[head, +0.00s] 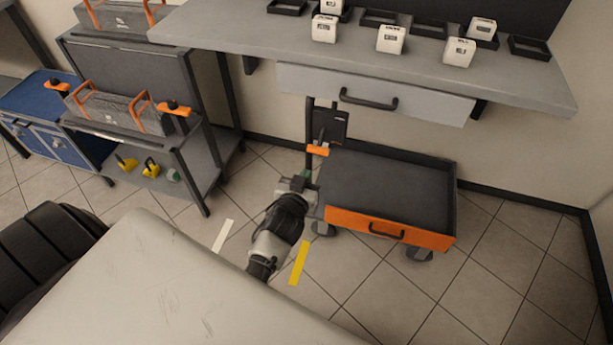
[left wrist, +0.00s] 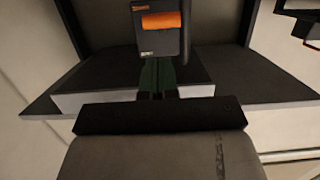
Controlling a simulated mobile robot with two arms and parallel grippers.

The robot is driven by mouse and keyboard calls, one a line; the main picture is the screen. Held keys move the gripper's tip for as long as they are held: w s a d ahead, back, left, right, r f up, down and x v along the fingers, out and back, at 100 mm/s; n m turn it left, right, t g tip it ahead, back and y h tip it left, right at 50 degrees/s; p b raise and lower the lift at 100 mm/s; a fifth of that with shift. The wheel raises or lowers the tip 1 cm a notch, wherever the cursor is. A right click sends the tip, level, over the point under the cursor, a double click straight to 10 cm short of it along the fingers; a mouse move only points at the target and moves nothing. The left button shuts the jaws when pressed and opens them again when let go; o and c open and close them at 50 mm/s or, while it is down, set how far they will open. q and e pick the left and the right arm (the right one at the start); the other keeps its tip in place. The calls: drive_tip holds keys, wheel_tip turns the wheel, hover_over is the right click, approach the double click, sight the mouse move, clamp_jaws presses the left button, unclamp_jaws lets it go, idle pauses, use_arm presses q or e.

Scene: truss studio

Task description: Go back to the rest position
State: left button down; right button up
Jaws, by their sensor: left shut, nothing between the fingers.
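My left gripper (head: 302,179) is low in the middle of the head view, beside the left end of an open-topped grey cart with an orange front (head: 392,226). In the left wrist view its green-and-black fingers (left wrist: 157,95) are together, with nothing between them. Just beyond the fingertips is a dark panel with an orange handle (left wrist: 161,20); the same panel stands at the cart's back left in the head view (head: 329,124). I cannot tell whether the fingers touch it. My right gripper is not in view.
A grey workbench (head: 250,33) with a drawer (head: 375,94) overhangs the cart; white boxes (head: 390,39) and black trays (head: 379,18) stand on it. A shelf rack (head: 190,150) and a blue cabinet (head: 50,105) are at left. The tiled floor right of the cart is clear.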

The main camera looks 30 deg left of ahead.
use_arm(q)
drive_tip(key=s+d+f+m+g+h+p, duration=0.1)
drive_tip(key=s+d+f+g, duration=0.1)
drive_tip(key=s+f, duration=0.45)
drive_tip(key=s+d+f+m+g+h+p, duration=0.1)
drive_tip(key=s+d+f+g, duration=0.15)
drive_tip(key=f, duration=0.65)
drive_tip(key=s+d+f+m+g+h+p, duration=0.1)
drive_tip(key=s+f+g, duration=0.1)
drive_tip(key=s+f, duration=0.45)
drive_tip(key=s+a+f+g, duration=0.1)
drive_tip(key=s+f, duration=0.3)
drive_tip(key=s, duration=0.4)
drive_tip(key=s+a+f+m+g+p, duration=0.1)
drive_tip(key=s+f+g, duration=0.3)
drive_tip(key=s, duration=0.5)
drive_tip(key=s+a+f+m+g, duration=0.1)
drive_tip(key=s+f+g, duration=0.1)
drive_tip(key=s+f, duration=0.3)
drive_tip(key=s, duration=0.4)
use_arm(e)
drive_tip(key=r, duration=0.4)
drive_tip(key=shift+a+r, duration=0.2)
use_arm(q)
drive_tip(key=shift+s+g, duration=0.1)
drive_tip(key=shift+g, duration=0.15)
